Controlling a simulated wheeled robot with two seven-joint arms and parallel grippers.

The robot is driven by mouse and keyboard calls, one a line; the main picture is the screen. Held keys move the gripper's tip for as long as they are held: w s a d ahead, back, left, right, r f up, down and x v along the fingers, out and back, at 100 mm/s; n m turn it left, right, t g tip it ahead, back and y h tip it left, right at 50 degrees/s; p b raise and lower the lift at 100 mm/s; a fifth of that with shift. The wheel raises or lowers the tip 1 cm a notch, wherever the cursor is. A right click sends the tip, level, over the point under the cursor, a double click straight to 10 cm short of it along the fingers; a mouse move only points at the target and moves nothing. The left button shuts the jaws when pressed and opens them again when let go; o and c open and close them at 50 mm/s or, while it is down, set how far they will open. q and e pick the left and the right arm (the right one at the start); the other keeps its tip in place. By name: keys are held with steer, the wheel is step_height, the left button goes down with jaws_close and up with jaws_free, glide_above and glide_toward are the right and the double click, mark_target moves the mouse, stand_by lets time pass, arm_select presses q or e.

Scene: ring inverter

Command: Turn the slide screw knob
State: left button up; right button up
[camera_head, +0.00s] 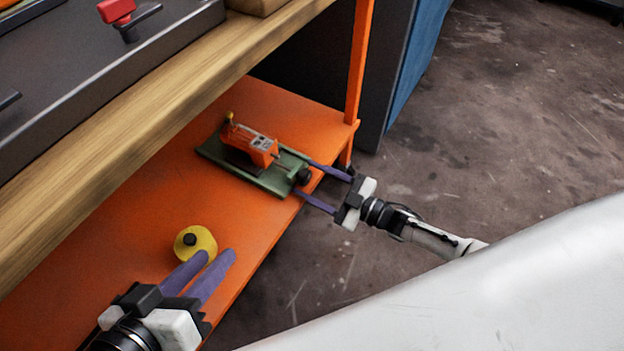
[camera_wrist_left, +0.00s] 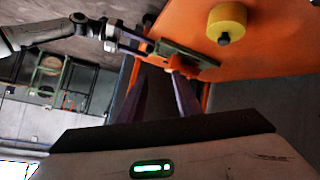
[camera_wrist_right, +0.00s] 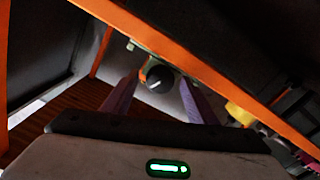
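The slide screw knob (camera_head: 303,176) is small, black and round, at the near right end of a green plate (camera_head: 276,180) carrying an orange device (camera_head: 250,144). In the right wrist view the knob (camera_wrist_right: 159,78) faces the camera and shows a white mark. My right gripper (camera_head: 304,178) is open, with one purple finger on each side of the knob. I cannot tell whether the fingers touch it. My left gripper (camera_head: 217,254) is open and empty, beside a yellow round object (camera_head: 195,242) with a black top.
The green plate rests on an orange shelf (camera_head: 110,227) under a wooden worktop (camera_head: 120,120). An orange post (camera_head: 360,60) stands at the shelf's right corner, near a dark cabinet. The floor (camera_head: 500,130) to the right is clear.

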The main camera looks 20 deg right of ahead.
arm_select(q)
steer(key=shift+s+a+f+g+y+p, duration=0.1)
steer(key=shift+a+f+g+y+p, duration=0.1)
steer(key=shift+a+f+y+p, duration=0.3)
steer(key=shift+a+f+g+y+p, duration=0.1)
steer(key=shift+a+f+g+p, duration=0.1)
steer(key=shift+f+p, duration=0.45)
arm_select(e)
steer(key=v, duration=1)
arm_select(q)
steer(key=shift+d+r, duration=0.1)
steer(key=shift+r, duration=0.05)
arm_select(e)
steer(key=shift+s+d, duration=0.1)
